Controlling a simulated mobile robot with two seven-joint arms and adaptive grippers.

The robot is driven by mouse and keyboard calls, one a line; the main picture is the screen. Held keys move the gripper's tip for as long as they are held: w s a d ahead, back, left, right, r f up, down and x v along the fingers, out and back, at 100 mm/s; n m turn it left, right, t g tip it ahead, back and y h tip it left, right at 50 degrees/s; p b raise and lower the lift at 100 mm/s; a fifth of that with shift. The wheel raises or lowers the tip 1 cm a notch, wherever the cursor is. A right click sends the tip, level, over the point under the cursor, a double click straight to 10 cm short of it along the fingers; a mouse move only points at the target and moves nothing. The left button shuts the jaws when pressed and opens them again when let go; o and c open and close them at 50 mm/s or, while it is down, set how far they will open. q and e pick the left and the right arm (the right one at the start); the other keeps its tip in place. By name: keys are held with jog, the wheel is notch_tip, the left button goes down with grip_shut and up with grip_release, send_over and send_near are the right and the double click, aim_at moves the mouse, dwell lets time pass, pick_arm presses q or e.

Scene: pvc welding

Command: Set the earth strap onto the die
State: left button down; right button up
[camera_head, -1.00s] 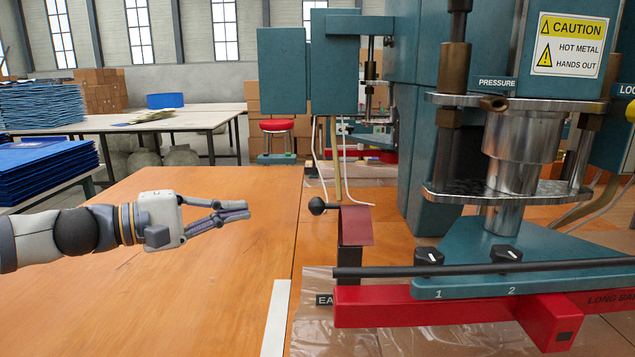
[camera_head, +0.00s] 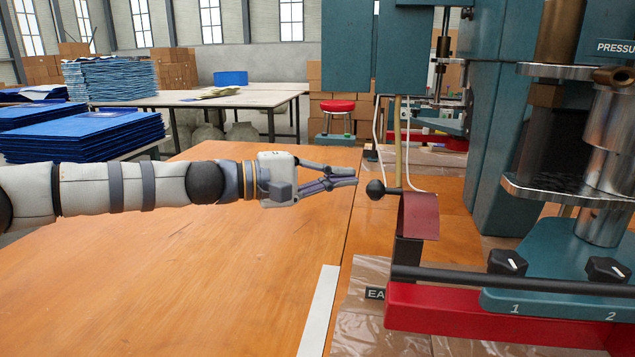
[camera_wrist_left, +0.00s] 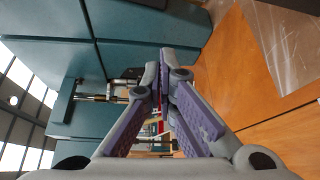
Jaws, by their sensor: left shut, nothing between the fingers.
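A maroon strap-like flap (camera_head: 420,215) hangs over a dark upright post beside the press. A black ball knob (camera_head: 376,189) on a short rod sticks out to its left. A label partly reading "EA" (camera_head: 375,294) is at the post's foot, its rest hidden. I cannot tell for certain which part is the die. My left gripper (camera_head: 352,178) is shut and empty, just left of the knob and slightly higher in the picture, apparently not touching it. Its fingers meet in the left wrist view (camera_wrist_left: 163,72). My right gripper is not in view.
The teal press (camera_head: 545,285) with numbered dials fills the right side. A red bar (camera_head: 450,318) and a black rod (camera_head: 500,281) run along its front. Clear plastic sheet (camera_head: 365,335) lies below. The wooden table (camera_head: 200,290) is clear at left.

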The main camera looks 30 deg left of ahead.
pick_arm(q)
jog(key=d, duration=0.1)
jog(key=s+d, duration=0.2)
jog(key=shift+d+r+p, duration=0.2)
jog(key=shift+r+p, duration=0.05)
jog(key=shift+p, duration=0.15)
jog(key=shift+w, duration=0.1)
